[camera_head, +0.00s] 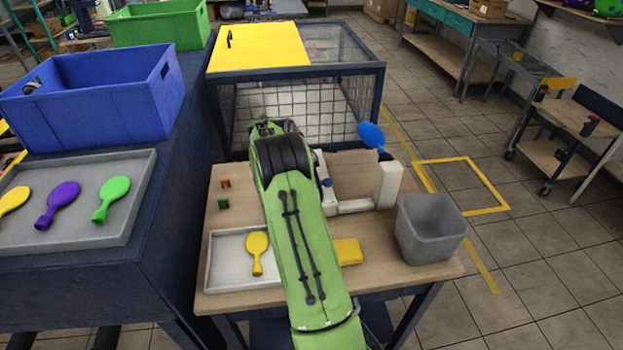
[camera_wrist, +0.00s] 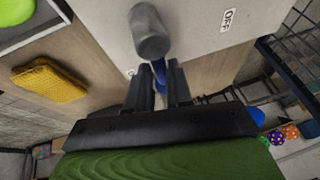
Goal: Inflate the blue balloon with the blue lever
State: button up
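The blue balloon (camera_head: 371,135) sits at the top of a white device (camera_head: 388,185) on the wooden table, its round end up and left and its neck down. It looks flat and paddle-shaped. A small blue part (camera_head: 327,183), apparently the blue lever, shows beside my arm in the head view. In the wrist view the blue lever (camera_wrist: 160,74) lies between the fingers of my gripper (camera_wrist: 160,80). The fingers stand close together and appear shut on it; the contact is partly hidden. A grey cylindrical knob (camera_wrist: 150,32) is just beyond the fingertips, near an OFF label (camera_wrist: 227,21).
A tray (camera_head: 215,270) with a yellow balloon (camera_head: 257,252), a yellow block (camera_head: 348,251) and a grey bin (camera_head: 431,228) share the table. Left, a tray (camera_head: 140,172) holds yellow, purple and green balloons beside a blue crate (camera_head: 100,105). A mesh cage (camera_head: 295,115) stands behind.

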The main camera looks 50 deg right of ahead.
jog(key=o, duration=0.3)
jog(key=shift+r, duration=0.1)
jog(key=p+v, duration=0.2)
jog(key=v, duration=1.3)
jog(key=shift+a+r+p, duration=0.2)
jog(key=shift+r+p, duration=0.05)
jog(key=shift+p, duration=0.1)
